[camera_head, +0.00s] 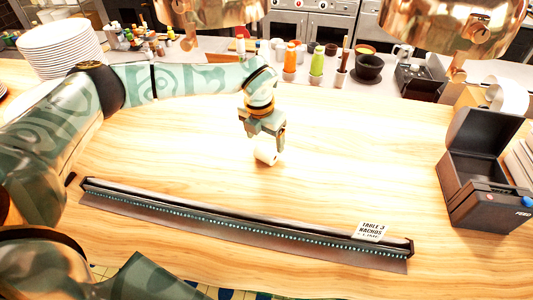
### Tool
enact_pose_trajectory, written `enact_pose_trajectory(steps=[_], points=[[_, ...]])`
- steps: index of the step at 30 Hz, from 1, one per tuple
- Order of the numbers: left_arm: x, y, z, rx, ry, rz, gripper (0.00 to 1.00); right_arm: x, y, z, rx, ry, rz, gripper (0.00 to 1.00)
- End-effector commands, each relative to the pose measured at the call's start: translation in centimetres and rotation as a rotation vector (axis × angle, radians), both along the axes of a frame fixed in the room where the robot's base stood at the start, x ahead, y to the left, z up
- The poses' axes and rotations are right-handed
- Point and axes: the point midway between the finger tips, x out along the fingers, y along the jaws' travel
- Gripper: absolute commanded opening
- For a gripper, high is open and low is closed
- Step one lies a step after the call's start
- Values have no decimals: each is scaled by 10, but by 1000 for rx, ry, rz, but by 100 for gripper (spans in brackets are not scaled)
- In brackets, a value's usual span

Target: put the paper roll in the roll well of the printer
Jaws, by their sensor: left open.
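The white paper roll (266,156) is on the wooden counter near the middle of the view. My left gripper (265,146) points down at it, open, with its fingertips at the roll's upper part; I cannot tell whether they touch it. The fingers hide part of the roll. The dark printer (484,200) stands at the right with its lid (482,132) raised. The inside of its roll well is mostly hidden by the printer's front and side walls. My right gripper is not in view.
A long dark ticket rail (240,222) crosses the front of the counter, with a white order ticket (371,232) at its right end. Copper lamps (450,25) hang above. Bottles (318,62) and stacked plates (60,48) stand at the back. The counter between roll and printer is clear.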

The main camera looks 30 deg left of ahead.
Motion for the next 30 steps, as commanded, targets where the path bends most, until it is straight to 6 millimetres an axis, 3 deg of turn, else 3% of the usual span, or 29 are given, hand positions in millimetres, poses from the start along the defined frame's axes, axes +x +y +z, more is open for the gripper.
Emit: enact_pose_trajectory(steps=[4,12,20,26,30], points=[[1,-1,-11,0,0,-1,78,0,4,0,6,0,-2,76],[4,-4,-52,-1,0,-1,78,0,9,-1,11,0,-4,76],[5,-3,-56,0,-1,-1,78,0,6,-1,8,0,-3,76],[5,-3,-56,0,-1,-1,28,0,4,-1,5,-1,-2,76],[5,-3,-56,-1,-2,-1,25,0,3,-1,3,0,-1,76]])
